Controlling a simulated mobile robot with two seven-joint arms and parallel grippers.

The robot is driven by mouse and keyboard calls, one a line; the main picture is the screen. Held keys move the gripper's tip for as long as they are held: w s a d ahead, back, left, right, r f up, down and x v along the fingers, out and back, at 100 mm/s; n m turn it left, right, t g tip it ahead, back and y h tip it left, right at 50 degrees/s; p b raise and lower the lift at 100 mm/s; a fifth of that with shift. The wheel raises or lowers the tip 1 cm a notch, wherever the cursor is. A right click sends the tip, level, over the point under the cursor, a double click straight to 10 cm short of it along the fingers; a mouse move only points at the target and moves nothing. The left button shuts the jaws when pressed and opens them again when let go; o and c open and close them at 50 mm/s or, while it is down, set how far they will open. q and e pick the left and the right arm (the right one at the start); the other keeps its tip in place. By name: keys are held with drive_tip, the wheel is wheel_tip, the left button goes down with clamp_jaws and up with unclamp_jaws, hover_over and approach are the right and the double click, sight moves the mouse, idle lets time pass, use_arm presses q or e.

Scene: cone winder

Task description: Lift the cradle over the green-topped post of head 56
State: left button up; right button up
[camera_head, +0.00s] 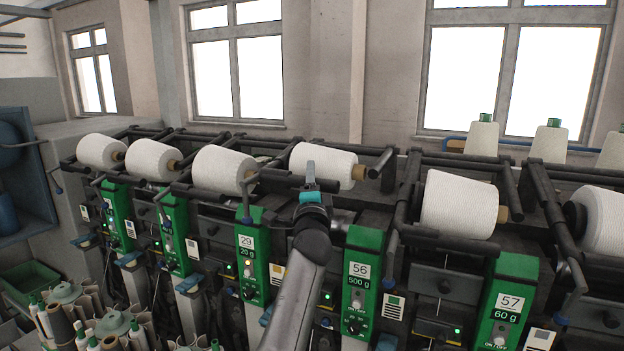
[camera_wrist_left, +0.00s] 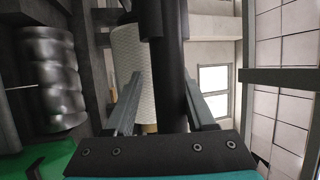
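The green post of head 56 (camera_head: 365,238) stands in the middle of the head view, with its "56" and "500 g" labels facing me. Behind it a white cone (camera_head: 325,162) sits in the dark cradle. My left gripper (camera_head: 310,172) is just left of the post top and in front of the cone, hiding part of the cradle. In the left wrist view the two grey fingers (camera_wrist_left: 165,105) stand apart on either side of a dark bar (camera_wrist_left: 171,60), apparently of the cradle. The cone (camera_wrist_left: 128,60) shows behind the left finger. My right gripper is out of view.
Neighbouring heads stand close on both sides: head 29 (camera_head: 253,255) to the left and head 57 (camera_head: 508,290) to the right, each with dark cradle bars and a cone. A green surface (camera_wrist_left: 42,160) lies at the lower left of the wrist view. Windows are behind.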

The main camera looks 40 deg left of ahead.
use_arm(q)
drive_tip(key=shift+o, duration=0.5)
drive_tip(key=shift+f, duration=0.1)
drive_tip(key=shift+s, duration=0.1)
drive_tip(key=b+v, duration=0.2)
drive_tip(key=v, duration=1.3)
drive_tip(key=shift+b, duration=0.35)
drive_tip(key=shift+d, duration=0.1)
idle(0.4)
